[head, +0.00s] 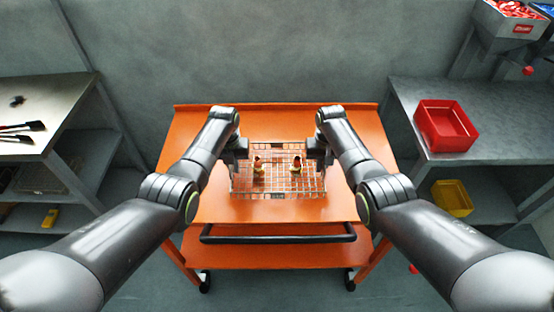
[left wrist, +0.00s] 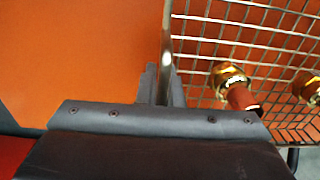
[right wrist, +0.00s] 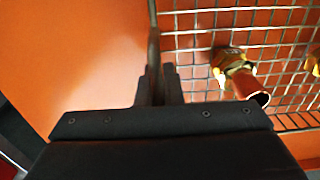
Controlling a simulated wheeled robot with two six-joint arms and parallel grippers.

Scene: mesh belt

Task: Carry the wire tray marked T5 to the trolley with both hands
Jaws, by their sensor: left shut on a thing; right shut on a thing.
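The wire tray (head: 278,182) is a silver mesh basket over the top of the orange trolley (head: 350,206). Two brass fittings with copper-coloured ends, a left one (head: 258,167) and a right one (head: 296,165), stand in it. My left gripper (head: 236,150) is shut on the tray's left side wall, and the left wrist view shows the rim between its fingers (left wrist: 166,85). My right gripper (head: 319,148) is shut on the right side wall, also seen in the right wrist view (right wrist: 154,85). The tray looks level. I cannot tell whether it touches the trolley top. No T5 mark is readable.
The trolley's black handle (head: 278,234) faces me. A steel bench (head: 40,95) with dark tools stands at left. A grey bench (head: 480,140) at right holds a red bin (head: 445,126), with a yellow bin (head: 452,198) below. Bare orange top surrounds the tray.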

